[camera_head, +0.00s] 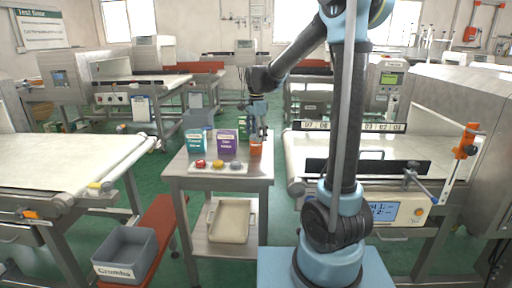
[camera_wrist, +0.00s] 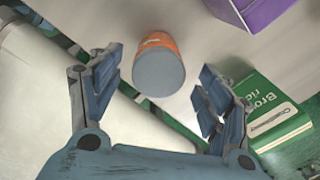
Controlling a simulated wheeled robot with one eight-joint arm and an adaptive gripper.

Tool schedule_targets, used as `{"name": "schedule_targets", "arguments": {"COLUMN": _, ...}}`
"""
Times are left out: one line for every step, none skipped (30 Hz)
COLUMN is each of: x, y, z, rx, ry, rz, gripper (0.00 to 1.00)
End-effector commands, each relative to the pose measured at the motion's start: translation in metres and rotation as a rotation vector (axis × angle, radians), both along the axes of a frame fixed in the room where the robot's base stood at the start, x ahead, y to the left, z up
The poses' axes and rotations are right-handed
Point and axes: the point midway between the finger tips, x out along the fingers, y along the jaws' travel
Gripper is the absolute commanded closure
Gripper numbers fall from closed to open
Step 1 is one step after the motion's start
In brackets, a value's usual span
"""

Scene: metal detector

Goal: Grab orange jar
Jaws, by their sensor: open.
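The orange jar (camera_head: 255,147) stands on the small metal table (camera_head: 217,172), near its right edge. In the wrist view the jar (camera_wrist: 158,66) shows its grey lid and orange side, just ahead of the fingertips and roughly centred between them. My gripper (camera_head: 257,136) is over the jar in the head view. In the wrist view my gripper (camera_wrist: 155,85) has its two fingers spread wide, with a gap on both sides of the jar. I cannot tell the exact height of the fingertips against the jar.
A purple box (camera_head: 228,141), a teal box (camera_head: 196,141) and a green box (camera_wrist: 264,112) stand left of the jar. A tray of coloured pieces (camera_head: 219,166) lies in front. A conveyor (camera_head: 300,160) is close on the right. A beige bin (camera_head: 231,220) sits below.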

Motion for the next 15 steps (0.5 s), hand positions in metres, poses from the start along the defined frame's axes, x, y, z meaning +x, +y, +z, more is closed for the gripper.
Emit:
{"name": "schedule_targets", "arguments": {"x": 0.000, "y": 0.000, "z": -0.002, "rx": 0.000, "ry": 0.000, "rz": 0.000, "gripper": 0.29}}
{"name": "schedule_targets", "arguments": {"x": 0.000, "y": 0.000, "z": -0.003, "rx": 0.000, "ry": 0.000, "rz": 0.000, "gripper": 0.29}}
{"name": "schedule_targets", "arguments": {"x": 0.000, "y": 0.000, "z": -0.005, "rx": 0.000, "ry": 0.000, "rz": 0.000, "gripper": 0.29}}
{"name": "schedule_targets", "arguments": {"x": 0.000, "y": 0.000, "z": -0.007, "rx": 0.000, "ry": 0.000, "rz": 0.000, "gripper": 0.29}}
{"name": "schedule_targets", "arguments": {"x": 0.000, "y": 0.000, "z": -0.010, "rx": 0.000, "ry": 0.000, "rz": 0.000, "gripper": 0.29}}
{"name": "schedule_targets", "arguments": {"x": 0.000, "y": 0.000, "z": -0.015, "rx": 0.000, "ry": 0.000, "rz": 0.000, "gripper": 0.29}}
{"name": "schedule_targets", "arguments": {"x": 0.000, "y": 0.000, "z": -0.019, "rx": 0.000, "ry": 0.000, "rz": 0.000, "gripper": 0.29}}
{"name": "schedule_targets", "arguments": {"x": -0.001, "y": 0.000, "z": -0.023, "rx": 0.000, "ry": 0.000, "rz": 0.000, "gripper": 0.29}}
{"name": "schedule_targets", "arguments": {"x": -0.001, "y": 0.000, "z": -0.028, "rx": 0.000, "ry": 0.000, "rz": 0.000, "gripper": 0.29}}
{"name": "schedule_targets", "arguments": {"x": -0.002, "y": 0.000, "z": -0.032, "rx": 0.000, "ry": 0.000, "rz": 0.000, "gripper": 0.29}}
{"name": "schedule_targets", "arguments": {"x": -0.001, "y": 0.000, "z": -0.036, "rx": 0.000, "ry": 0.000, "rz": 0.000, "gripper": 0.29}}
{"name": "schedule_targets", "arguments": {"x": -0.001, "y": 0.001, "z": -0.041, "rx": 0.000, "ry": 0.000, "rz": 0.000, "gripper": 0.29}}
{"name": "schedule_targets", "arguments": {"x": -0.001, "y": 0.001, "z": -0.044, "rx": 0.000, "ry": 0.000, "rz": 0.000, "gripper": 0.29}}
{"name": "schedule_targets", "arguments": {"x": -0.001, "y": 0.001, "z": -0.046, "rx": 0.000, "ry": 0.000, "rz": 0.000, "gripper": 0.29}}
{"name": "schedule_targets", "arguments": {"x": -0.001, "y": 0.001, "z": -0.049, "rx": 0.000, "ry": 0.000, "rz": 0.000, "gripper": 0.29}}
